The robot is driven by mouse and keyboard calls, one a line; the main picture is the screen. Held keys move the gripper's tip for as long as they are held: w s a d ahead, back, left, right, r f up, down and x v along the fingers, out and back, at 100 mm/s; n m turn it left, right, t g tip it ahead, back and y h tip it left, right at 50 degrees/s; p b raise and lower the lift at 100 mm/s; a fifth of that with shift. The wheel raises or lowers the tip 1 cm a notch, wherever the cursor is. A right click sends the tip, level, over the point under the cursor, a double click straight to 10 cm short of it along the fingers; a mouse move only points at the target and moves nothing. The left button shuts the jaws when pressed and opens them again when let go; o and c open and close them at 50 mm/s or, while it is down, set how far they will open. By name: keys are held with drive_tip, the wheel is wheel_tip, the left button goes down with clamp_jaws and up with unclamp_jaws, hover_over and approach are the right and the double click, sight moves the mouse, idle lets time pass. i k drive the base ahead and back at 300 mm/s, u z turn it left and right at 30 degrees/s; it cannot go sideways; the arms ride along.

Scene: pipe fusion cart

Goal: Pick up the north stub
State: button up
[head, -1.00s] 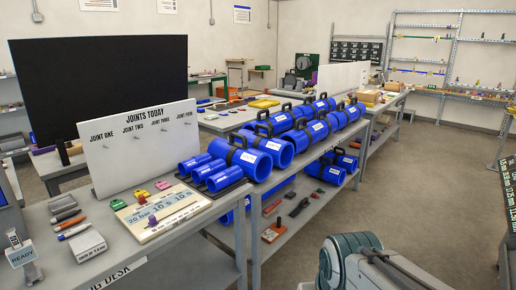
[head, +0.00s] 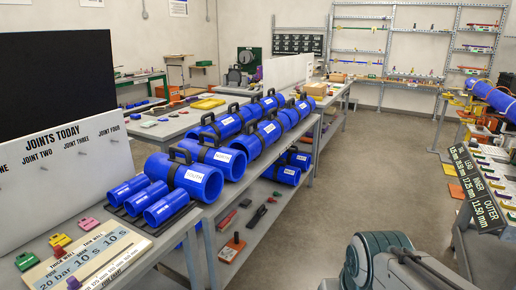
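Several blue pipe stubs with black carry handles and white labels lie along the bench (head: 262,172). The label on the nearest large stub (head: 200,183) and the one on the stub behind it (head: 226,160) are too small to read surely, so I cannot tell which stub is the north one. Three thinner blue pipes without handles (head: 165,207) lie in front of them on a dark rack. My gripper is not in view; only a part of my own arm shows at the bottom right.
A lower shelf (head: 262,220) holds more blue stubs and small red and black items. A board headed "JOINTS TODAY" (head: 60,165) stands at the left. A right-hand bench (head: 480,235) carries a long blue pipe (head: 490,95). The grey floor between is clear.

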sight(232, 162)
drive_tip(key=z, duration=0.35)
drive_tip(key=i, duration=2.8)
drive_tip(key=u, duration=1.75)
drive_tip(key=i, duration=0.8)
drive_tip(key=u, duration=0.7)
